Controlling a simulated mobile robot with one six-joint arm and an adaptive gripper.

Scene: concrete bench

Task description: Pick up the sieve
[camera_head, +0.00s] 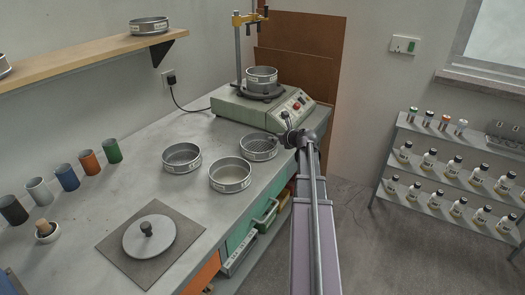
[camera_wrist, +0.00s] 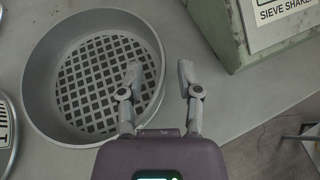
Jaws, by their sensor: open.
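A round grey metal sieve with a coarse square mesh (camera_head: 258,154) stands on the bench in front of the shaker. In the wrist view this sieve (camera_wrist: 50,112) fills the left side, its mesh facing up. My gripper (camera_wrist: 158,72) is open and empty at the sieve's right side. Its left finger is over the inside of the sieve and its right finger is outside, with the rim between them in the picture. I cannot tell whether the fingers touch the wall. In the head view my gripper (camera_head: 275,140) is at the sieve's right edge.
Two other sieves stand close by, a front one (camera_head: 230,186) and a left one (camera_head: 182,167). The green sieve shaker (camera_head: 240,107) with a sieve (camera_head: 262,85) on it is just behind. A lid (camera_head: 165,238) and several coloured cups (camera_head: 67,178) are further left.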

